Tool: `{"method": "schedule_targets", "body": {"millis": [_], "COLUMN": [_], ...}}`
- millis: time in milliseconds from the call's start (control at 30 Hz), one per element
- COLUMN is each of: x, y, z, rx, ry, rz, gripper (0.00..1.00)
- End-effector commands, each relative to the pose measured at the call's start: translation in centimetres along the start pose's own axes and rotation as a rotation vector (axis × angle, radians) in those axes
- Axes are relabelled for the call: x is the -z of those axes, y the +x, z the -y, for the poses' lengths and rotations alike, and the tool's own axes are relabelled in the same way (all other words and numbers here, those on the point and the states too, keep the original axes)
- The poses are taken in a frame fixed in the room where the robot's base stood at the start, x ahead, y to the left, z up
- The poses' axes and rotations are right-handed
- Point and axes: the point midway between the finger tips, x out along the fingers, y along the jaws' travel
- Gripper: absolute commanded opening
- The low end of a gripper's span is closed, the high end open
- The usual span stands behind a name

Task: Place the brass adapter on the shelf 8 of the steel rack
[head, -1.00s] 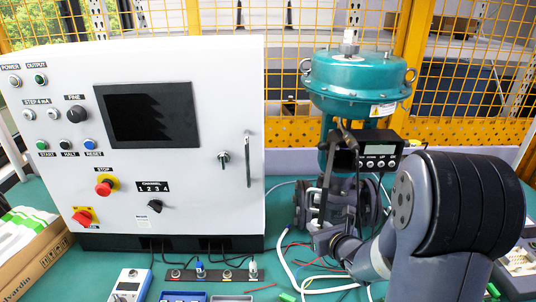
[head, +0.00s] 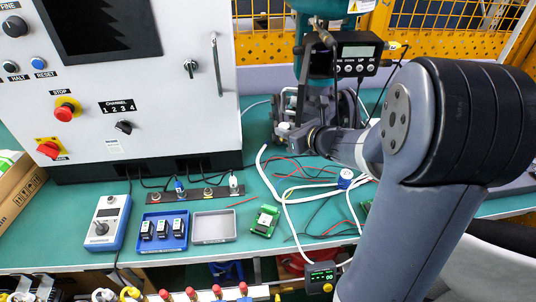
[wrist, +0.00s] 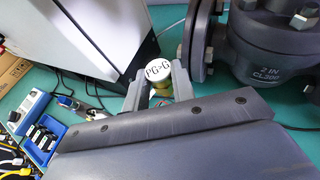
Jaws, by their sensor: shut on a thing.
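The brass adapter (wrist: 157,72) is between the two grey fingers of my gripper (wrist: 158,88) in the wrist view. It has a round white top marked "PG>G" and a yellowish side below, partly hidden by the fingers. My gripper is shut on it, above the green bench and in front of the cabinet. In the head view my gripper (head: 290,135) is small and dark against the valve body, and its fingers are hard to make out. I see no steel rack or shelf 8 in either current view.
The white control cabinet (head: 150,85) stands at the left. The valve with its positioner (head: 356,55) stands behind my arm. A blue tray (head: 162,244), a grey tray (head: 214,227), a handheld meter (head: 106,222) and loose cables lie on the bench (head: 60,225). Tools show below its front edge.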

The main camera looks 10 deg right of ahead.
Motion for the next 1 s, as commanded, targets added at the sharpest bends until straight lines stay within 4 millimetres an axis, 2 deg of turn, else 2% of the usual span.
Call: {"method": "schedule_targets", "body": {"millis": [33, 200, 400, 567, 800, 867, 1000], "x": [1.9, 6.2, 9.4, 9.9, 8.2, 9.2, 9.6], "y": [0.8, 2.5, 3.9, 4.4, 8.0, 8.2, 8.3], "z": [0.0, 0.0, 0.0, 0.0, -0.1, 0.0, 0.0], "rx": [-0.003, -0.002, -0.001, -0.001, -0.003, 0.0, 0.0], "ry": [0.007, 0.007, 0.004, -0.001, -0.002, 0.003, 0.0], "rz": [-0.005, -0.005, -0.002, 0.001, 0.001, -0.003, 0.001], "gripper": [0.0, 0.0, 0.0, 0.0, 0.0, 0.0, 0.0]}}
